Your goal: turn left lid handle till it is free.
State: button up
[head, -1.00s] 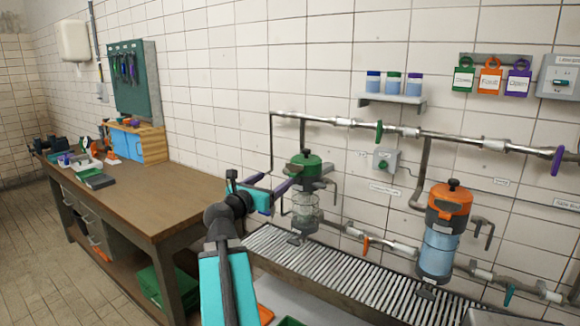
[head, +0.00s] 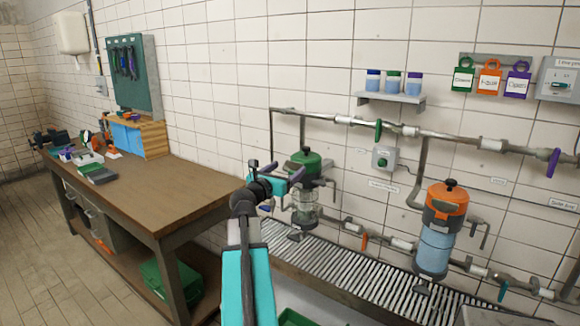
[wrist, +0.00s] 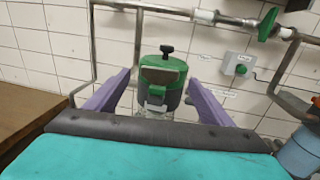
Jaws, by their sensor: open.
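The left vessel has a green lid (head: 311,160) with a small black knob handle (head: 304,150) on top and a clear glass body (head: 305,208). In the wrist view the green lid (wrist: 160,75) is centred ahead, with the black knob (wrist: 167,50) upright above it. A grey plate-like piece crosses the lid's front. My gripper (wrist: 159,80) is open and empty, its purple fingers spread left and right of the lid in the picture. The lid appears beyond the fingertips, with no visible contact. In the head view my gripper (head: 292,182) is just left of the vessel, partly covering it.
Pipes (head: 345,120) with a green valve handle (head: 378,130) run behind and above the vessel. An orange-lidded vessel (head: 447,202) stands to the right. A slatted grate (head: 340,268) lies below. The workbench (head: 150,195) is at left.

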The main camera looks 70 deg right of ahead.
aim_at(294, 164)
jog(key=shift+s+d+p, duration=0.2)
jog(key=shift+d+p, duration=0.1)
jog(key=shift+d, duration=1.35)
jog(key=shift+c, duration=0.3)
jog(key=c, duration=1)
